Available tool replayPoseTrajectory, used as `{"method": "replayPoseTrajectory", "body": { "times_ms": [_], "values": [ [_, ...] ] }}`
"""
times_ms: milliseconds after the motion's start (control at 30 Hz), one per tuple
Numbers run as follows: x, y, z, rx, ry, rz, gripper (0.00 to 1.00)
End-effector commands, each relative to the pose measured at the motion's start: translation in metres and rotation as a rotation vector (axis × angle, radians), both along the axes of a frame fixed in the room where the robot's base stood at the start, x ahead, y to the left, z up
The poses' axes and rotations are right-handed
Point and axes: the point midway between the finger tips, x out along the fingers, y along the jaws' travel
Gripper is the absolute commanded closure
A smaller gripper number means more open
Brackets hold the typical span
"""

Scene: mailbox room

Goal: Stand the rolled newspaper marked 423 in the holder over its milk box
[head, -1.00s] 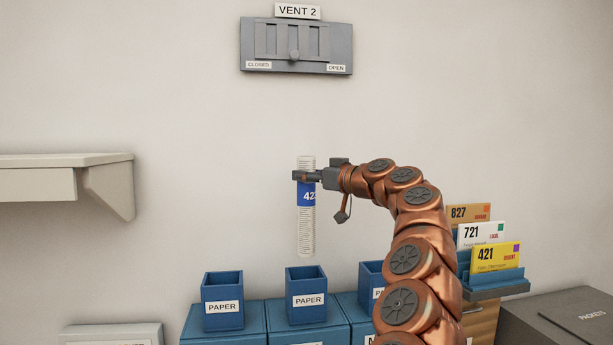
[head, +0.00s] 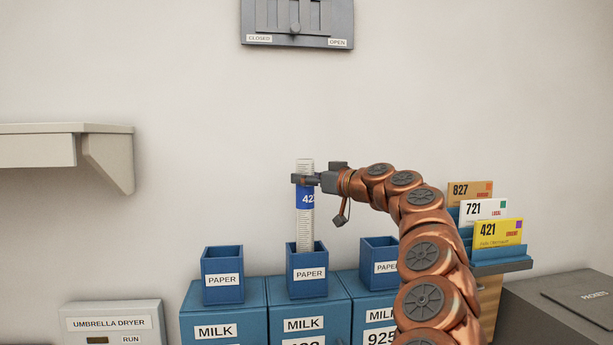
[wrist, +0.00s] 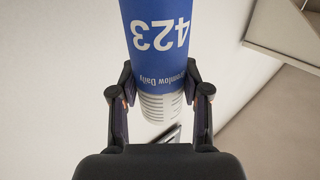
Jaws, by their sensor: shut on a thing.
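The rolled newspaper (head: 305,225) is white with a blue band marked 423, partly covered in the head view and clear in the wrist view (wrist: 160,35). My gripper (head: 304,180) is shut on it near its upper part; the fingers (wrist: 160,92) sit on both sides of the roll. The roll hangs upright, its lower end at the mouth of the middle blue PAPER holder (head: 308,287). The front rim appears to hide its very bottom; how deep it is I cannot tell. The middle milk box (head: 325,308) is below; its number is cut off by the frame edge.
A left PAPER holder (head: 222,285) and a right one (head: 377,277) stand close on either side. Letter cards (head: 498,232) stand in a blue rack behind my arm at right. A shelf (head: 60,150) and an umbrella dryer (head: 112,318) are at left.

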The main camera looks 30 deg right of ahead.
Motion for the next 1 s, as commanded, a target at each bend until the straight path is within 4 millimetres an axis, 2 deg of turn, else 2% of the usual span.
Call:
{"method": "replayPoseTrajectory", "body": {
  "times_ms": [300, 600, 1000],
  "values": [
    [0.0, -0.001, -0.029, -0.001, -0.001, -0.002, 1.0],
    [0.0, 0.0, -0.05, -0.001, -0.001, -0.001, 1.0],
    [0.0, 0.0, -0.057, 0.001, -0.002, -0.001, 1.0]
  ]
}}
